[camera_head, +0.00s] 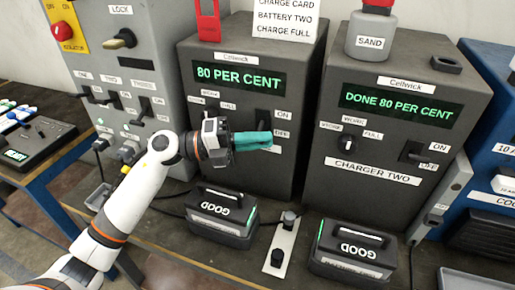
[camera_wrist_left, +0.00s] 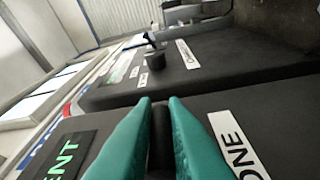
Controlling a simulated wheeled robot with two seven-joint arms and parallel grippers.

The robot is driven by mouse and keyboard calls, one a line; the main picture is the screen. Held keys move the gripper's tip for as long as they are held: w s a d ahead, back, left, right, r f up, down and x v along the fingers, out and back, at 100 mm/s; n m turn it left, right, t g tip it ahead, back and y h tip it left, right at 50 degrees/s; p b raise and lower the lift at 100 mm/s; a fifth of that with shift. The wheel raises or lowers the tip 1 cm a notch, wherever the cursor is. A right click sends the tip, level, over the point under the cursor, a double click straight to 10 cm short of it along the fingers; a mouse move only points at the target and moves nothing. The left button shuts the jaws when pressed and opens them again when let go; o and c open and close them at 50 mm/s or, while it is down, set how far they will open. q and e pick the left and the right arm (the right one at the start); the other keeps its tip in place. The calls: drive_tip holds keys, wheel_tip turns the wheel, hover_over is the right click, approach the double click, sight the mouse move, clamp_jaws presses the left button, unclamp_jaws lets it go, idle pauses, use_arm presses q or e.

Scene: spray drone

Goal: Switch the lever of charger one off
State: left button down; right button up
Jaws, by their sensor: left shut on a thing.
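Charger one (camera_head: 235,50) is the dark box left of centre, its green display (camera_head: 239,77) reading 80 PER CENT. Its lever is largely hidden behind my left gripper's teal fingers, beside the ON label (camera_head: 281,115) and the OFF label (camera_head: 281,133). My left gripper (camera_head: 256,140) is in front of the panel at about the height of the OFF label. In the left wrist view, the teal fingers (camera_wrist_left: 160,125) are closed around a dark piece between them, the lever (camera_wrist_left: 160,145). Its exact position is hard to tell. My right gripper is not in view.
Charger two (camera_head: 378,135) stands to the right, showing DONE 80 PER CENT. Two batteries marked GOOD, one below charger one (camera_head: 222,212) and one below charger two (camera_head: 350,248), rest on the bench. A grey panel (camera_head: 125,70) with several levers stands at left.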

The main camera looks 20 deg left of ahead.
use_arm(q)
drive_tip(key=shift+f, duration=0.15)
idle(0.3)
drive_tip(key=c, duration=1.5)
unclamp_jaws()
drive_tip(key=shift+a, duration=0.1)
drive_tip(key=b+v, duration=0.3)
drive_tip(key=v, duration=0.9)
